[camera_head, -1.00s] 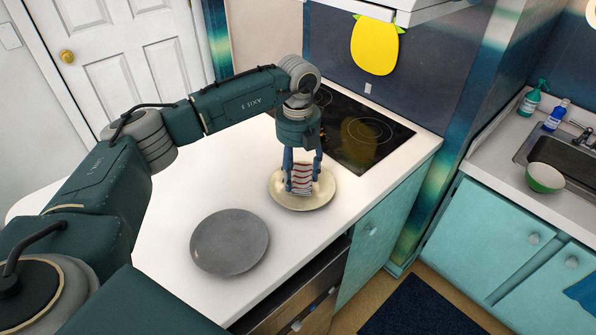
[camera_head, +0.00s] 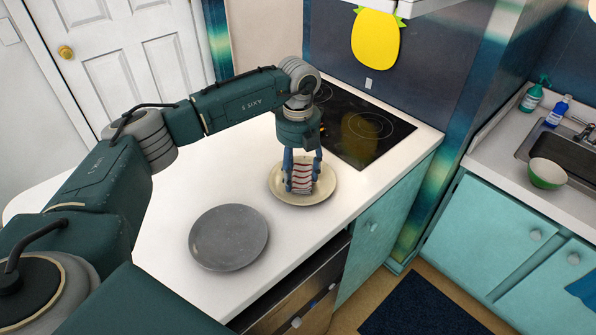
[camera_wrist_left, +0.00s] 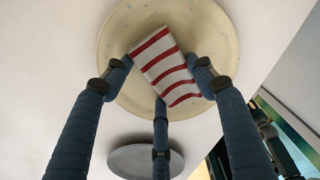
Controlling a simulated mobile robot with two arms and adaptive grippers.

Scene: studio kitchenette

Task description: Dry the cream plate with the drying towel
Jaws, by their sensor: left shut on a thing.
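The cream plate (camera_head: 325,188) lies on the white counter in front of the cooktop. My left gripper (camera_head: 302,182) points down over it and is shut on the drying towel (camera_head: 301,179), which is white with red stripes. In the left wrist view the fingers of my left gripper (camera_wrist_left: 168,88) surround the folded towel (camera_wrist_left: 170,62). There the towel lies over the middle of the cream plate (camera_wrist_left: 112,52); I cannot tell whether it presses on the surface. My right gripper is not in view.
A grey plate (camera_head: 229,238) lies on the counter (camera_head: 165,225) nearer to me; it also shows in the left wrist view (camera_wrist_left: 125,160). A black cooktop (camera_head: 365,135) is behind the cream plate. A sink (camera_head: 565,150) with a green-and-white bowl (camera_head: 546,173) is at the right.

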